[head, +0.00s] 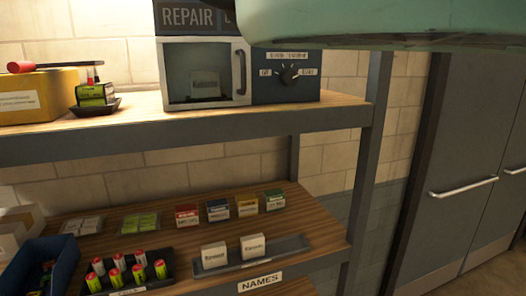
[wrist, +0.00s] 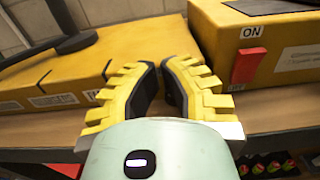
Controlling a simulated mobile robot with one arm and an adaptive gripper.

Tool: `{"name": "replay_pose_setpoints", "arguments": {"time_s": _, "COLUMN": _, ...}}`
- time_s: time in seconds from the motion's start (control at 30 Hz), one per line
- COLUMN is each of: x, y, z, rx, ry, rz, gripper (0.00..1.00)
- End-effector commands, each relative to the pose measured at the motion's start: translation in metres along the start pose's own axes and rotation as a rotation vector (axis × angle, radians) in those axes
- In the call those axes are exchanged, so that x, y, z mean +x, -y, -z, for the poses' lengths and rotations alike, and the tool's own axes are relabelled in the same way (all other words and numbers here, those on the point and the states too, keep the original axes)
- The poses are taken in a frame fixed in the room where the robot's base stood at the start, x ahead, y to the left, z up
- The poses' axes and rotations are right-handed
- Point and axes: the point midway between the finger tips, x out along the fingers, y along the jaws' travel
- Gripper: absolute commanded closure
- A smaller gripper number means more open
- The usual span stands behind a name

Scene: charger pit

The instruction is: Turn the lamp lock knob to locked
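A dark round knob (head: 289,75) with a pale pointer line sits on the dark right panel of the REPAIR cabinet (head: 246,65) on the upper shelf. Small labels flank it, too small to read surely; the pointer leans up and right. I cannot tell whether this is the lamp lock knob. In the wrist view my gripper (wrist: 160,82) has yellow ribbed fingers with dark pads; the tips are almost together with nothing seen between them. They are over yellow boxes, apart from any knob in view. The gripper is not in the head view.
A yellow box (wrist: 270,62) with an ON label and red switch (wrist: 248,66) stands right in the wrist view. Another yellow box (wrist: 52,80) is left. The lower shelf (head: 170,205) holds small packs, a battery tray and cards. A grey cabinet (head: 470,150) stands right.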

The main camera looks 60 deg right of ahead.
Motion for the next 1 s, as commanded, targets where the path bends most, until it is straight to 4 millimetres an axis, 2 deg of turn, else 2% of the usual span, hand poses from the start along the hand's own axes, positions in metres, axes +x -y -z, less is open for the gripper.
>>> {"name": "replay_pose_setpoints", "arguments": {"time_s": 0.03, "x": 0.001, "y": 0.001, "z": 0.008, "rx": -0.001, "ry": -0.022, "rz": 0.003, "gripper": 1.00}}
{"name": "replay_pose_setpoints", "arguments": {"time_s": 0.33, "x": 0.001, "y": 0.001, "z": 0.010, "rx": -0.001, "ry": -0.027, "rz": 0.006, "gripper": 1.00}}
{"name": "replay_pose_setpoints", "arguments": {"time_s": 0.7, "x": 0.001, "y": -0.001, "z": 0.002, "rx": 0.001, "ry": -0.025, "rz": 0.007, "gripper": 1.00}}
{"name": "replay_pose_setpoints", "arguments": {"time_s": 1.0, "x": -0.029, "y": -0.004, "z": 0.003, "rx": 0.002, "ry": -0.012, "rz": 0.001, "gripper": 1.00}}
